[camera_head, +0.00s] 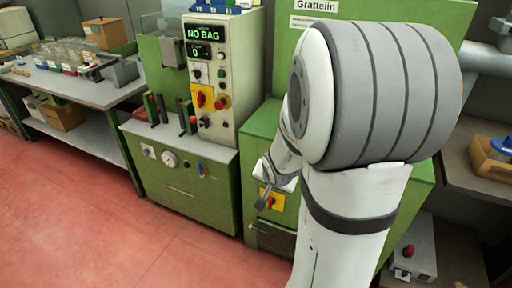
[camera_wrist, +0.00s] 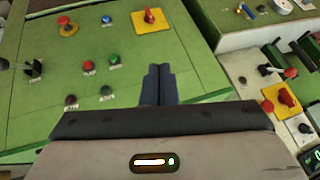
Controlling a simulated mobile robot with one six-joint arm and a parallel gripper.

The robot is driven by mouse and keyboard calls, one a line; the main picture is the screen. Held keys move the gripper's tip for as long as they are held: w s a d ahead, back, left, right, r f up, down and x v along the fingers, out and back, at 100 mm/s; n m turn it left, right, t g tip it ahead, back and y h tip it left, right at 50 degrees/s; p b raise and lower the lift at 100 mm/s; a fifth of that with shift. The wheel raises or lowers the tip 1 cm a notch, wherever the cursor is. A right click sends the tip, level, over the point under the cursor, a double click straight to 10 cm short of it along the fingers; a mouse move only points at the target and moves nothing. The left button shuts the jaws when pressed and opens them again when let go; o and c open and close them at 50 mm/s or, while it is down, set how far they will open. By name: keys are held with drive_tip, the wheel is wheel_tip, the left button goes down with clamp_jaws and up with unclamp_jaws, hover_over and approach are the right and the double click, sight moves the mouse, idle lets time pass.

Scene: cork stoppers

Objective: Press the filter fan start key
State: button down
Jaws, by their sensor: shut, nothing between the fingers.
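My gripper (camera_wrist: 159,72) is shut and empty, its two dark fingers together over a green panel (camera_wrist: 40,120) in the wrist view. The button labels are too small to read, so I cannot tell which is the filter fan start key. In the head view my gripper (camera_head: 261,199) hangs at the green machine's front, beside a yellow-plated switch (camera_head: 271,200); my arm hides much of the machine.
The panel also carries a red mushroom button (camera_wrist: 65,22), a red rotary switch (camera_wrist: 149,16) and a black lever (camera_wrist: 33,68). A control cabinet (camera_head: 222,75) reading "NO BAG" stands left of my arm. A workbench (camera_head: 75,92) stands farther left; the red floor (camera_head: 80,220) is clear.

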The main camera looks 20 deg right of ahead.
drive_tip(key=d+f+m+t+b, duration=0.3)
drive_tip(key=d+f+m, duration=0.3)
drive_tip(key=f, duration=0.5)
drive_tip(key=d+f+m+t+b, duration=0.3)
drive_tip(key=d+f+m, duration=0.3)
drive_tip(key=f, duration=0.6)
drive_tip(key=shift+d+m, duration=0.2)
drive_tip(key=shift+m, duration=0.8)
drive_tip(key=shift+w+r, duration=0.1)
drive_tip(key=shift+w, duration=0.05)
drive_tip(key=w+d, duration=0.5)
drive_tip(key=d, duration=0.1)
drive_tip(key=shift+w+d+p, duration=0.35)
drive_tip(key=shift+w+d, duration=0.1)
drive_tip(key=shift+w+d, duration=0.15)
drive_tip(key=shift+d, duration=0.05)
